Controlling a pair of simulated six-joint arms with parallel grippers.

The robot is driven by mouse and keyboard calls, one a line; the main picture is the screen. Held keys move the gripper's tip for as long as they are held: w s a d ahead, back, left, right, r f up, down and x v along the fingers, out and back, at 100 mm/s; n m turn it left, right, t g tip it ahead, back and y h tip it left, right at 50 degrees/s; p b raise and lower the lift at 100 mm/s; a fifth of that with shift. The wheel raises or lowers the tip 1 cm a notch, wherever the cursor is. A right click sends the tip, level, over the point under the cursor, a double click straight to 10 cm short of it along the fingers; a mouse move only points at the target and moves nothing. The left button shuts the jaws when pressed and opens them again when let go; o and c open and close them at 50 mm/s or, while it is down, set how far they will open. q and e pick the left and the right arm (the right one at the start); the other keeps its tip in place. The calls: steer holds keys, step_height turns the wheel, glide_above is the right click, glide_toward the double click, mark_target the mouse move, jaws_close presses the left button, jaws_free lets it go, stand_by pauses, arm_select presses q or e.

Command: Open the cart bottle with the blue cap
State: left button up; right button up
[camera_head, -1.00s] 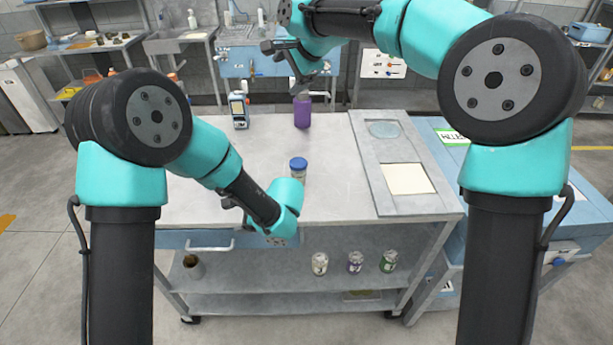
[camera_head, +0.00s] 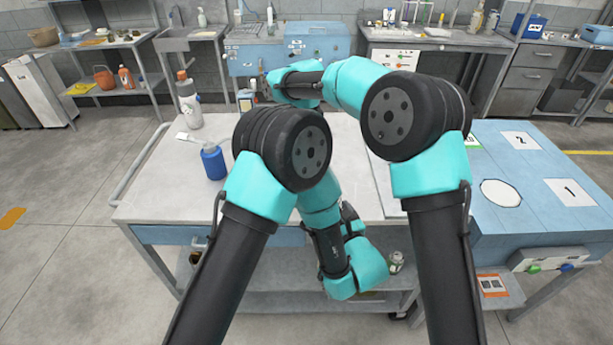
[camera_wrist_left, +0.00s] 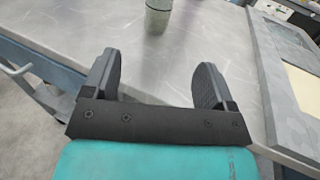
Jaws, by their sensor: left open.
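In the left wrist view a small grey-green container (camera_wrist_left: 158,16) stands on the cart top (camera_wrist_left: 190,45), ahead of my left gripper (camera_wrist_left: 158,76). Its top is cut off by the picture edge, so no cap shows there. The gripper is open and empty, its two fingers apart and short of the container. In the head view my left arm covers the middle of the cart, and no blue-capped bottle shows there. My right arm reaches over the cart's back; its fingers cannot be made out.
A blue bottle with a pale top (camera_head: 213,161) and a white bottle (camera_head: 188,102) stand at the cart's left. A framed grey panel (camera_wrist_left: 290,75) lies right of the gripper. A blue table (camera_head: 540,165) with numbered squares stands at the right. The cart's front left is clear.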

arm_select(q)
steer(key=x, duration=1.7)
steer(key=shift+w+a, duration=0.15)
steer(key=shift+c, duration=0.2)
jaws_close()
arm_select(e)
steer(key=shift+f, duration=4)
steer(key=c, duration=0.9)
steer(key=n, duration=0.6)
steer(key=shift+n, duration=0.3)
steer(key=shift+c, duration=0.3)
steer(key=n, duration=0.6)
steer(key=shift+n, duration=0.4)
